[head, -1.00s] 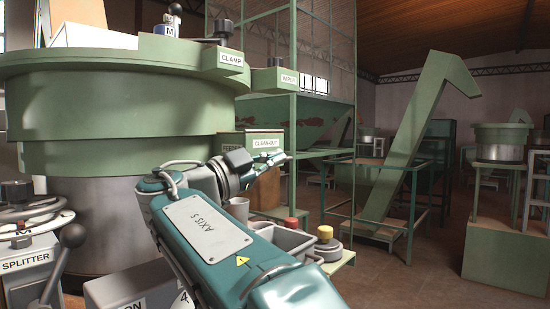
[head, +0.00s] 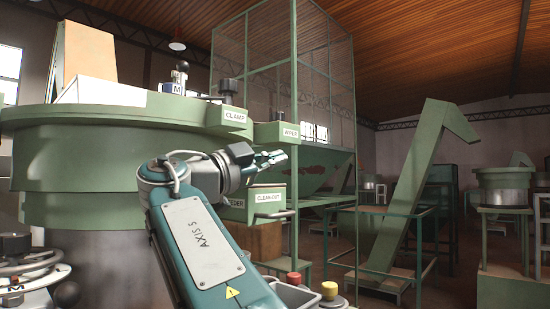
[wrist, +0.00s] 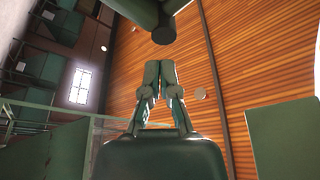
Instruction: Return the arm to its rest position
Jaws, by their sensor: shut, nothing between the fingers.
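My gripper (head: 272,158) is at the end of my teal arm, in the middle of the head view. It is raised in front of the green hopper machine, just above the box labelled CLEAN-OUT (head: 268,198) in the picture. In the wrist view my gripper (wrist: 160,68) points up toward the wooden ceiling, its fingers together and empty. My arm is bent, with the AXIS 5 link rising from the lower edge of the head view.
The large green hopper bowl (head: 80,165) fills the left. CLAMP (head: 234,117) and WIPER (head: 290,132) boxes jut from its rim. A green conveyor (head: 415,185) stands farther right, beyond open floor.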

